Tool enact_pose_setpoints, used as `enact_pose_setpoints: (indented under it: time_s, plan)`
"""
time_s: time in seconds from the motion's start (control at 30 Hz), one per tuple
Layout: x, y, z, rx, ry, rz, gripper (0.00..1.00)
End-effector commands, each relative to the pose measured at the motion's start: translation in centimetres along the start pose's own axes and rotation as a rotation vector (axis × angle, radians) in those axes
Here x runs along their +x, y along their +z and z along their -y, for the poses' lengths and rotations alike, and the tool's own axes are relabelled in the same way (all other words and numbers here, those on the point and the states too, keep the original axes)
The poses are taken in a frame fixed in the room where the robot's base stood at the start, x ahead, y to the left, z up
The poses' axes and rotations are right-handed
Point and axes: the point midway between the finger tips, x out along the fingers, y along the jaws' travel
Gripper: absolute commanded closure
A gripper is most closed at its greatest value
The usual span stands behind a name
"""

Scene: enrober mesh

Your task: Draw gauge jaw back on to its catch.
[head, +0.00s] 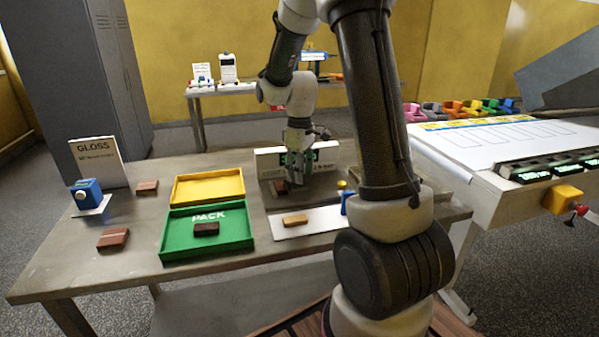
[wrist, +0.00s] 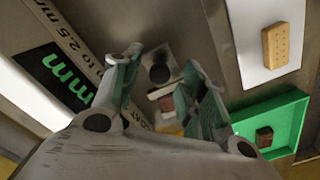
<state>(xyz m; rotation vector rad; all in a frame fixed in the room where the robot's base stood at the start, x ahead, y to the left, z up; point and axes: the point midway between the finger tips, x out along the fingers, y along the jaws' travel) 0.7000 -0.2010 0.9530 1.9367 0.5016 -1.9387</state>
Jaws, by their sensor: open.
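The gauge (head: 322,155) stands at the back of the table, a white panel with a green-lit display. My gripper (head: 296,178) is in front of the gauge, pointing down, with fingers apart. In the wrist view my gripper (wrist: 160,68) has a dark round knob (wrist: 160,73) on a pale plate showing between its fingertips. Pale and reddish-brown pieces lie just below the knob, partly hidden by the fingers. I cannot tell which part is the jaw or its catch, or whether my fingers touch anything.
A green PACK tray (head: 182,243) holding a dark brown piece and a yellow tray (head: 184,189) are left of the gauge. A tan biscuit (head: 295,220) lies on a white mat (head: 325,222) in front. A GLOSS sign (head: 97,160) and blue device (head: 85,196) stand far left.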

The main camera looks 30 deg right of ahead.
Motion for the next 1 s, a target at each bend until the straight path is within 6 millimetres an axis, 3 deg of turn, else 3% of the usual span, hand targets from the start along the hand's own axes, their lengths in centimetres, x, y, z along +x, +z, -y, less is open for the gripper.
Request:
enact_pose_setpoints:
  time_s: [0.3, 0.53, 0.77, 1.0]
  plan:
    - [0.4, 0.0, 0.0, 0.001, 0.001, -0.001, 0.57]
    - [0.4, 0.0, 0.0, 0.001, 0.001, -0.001, 0.99]
    - [0.4, 0.2, -0.3, 0.002, 0.001, -0.001, 1.00]
    - [0.3, 2.9, -3.0, 0.004, 0.001, -0.001, 1.00]
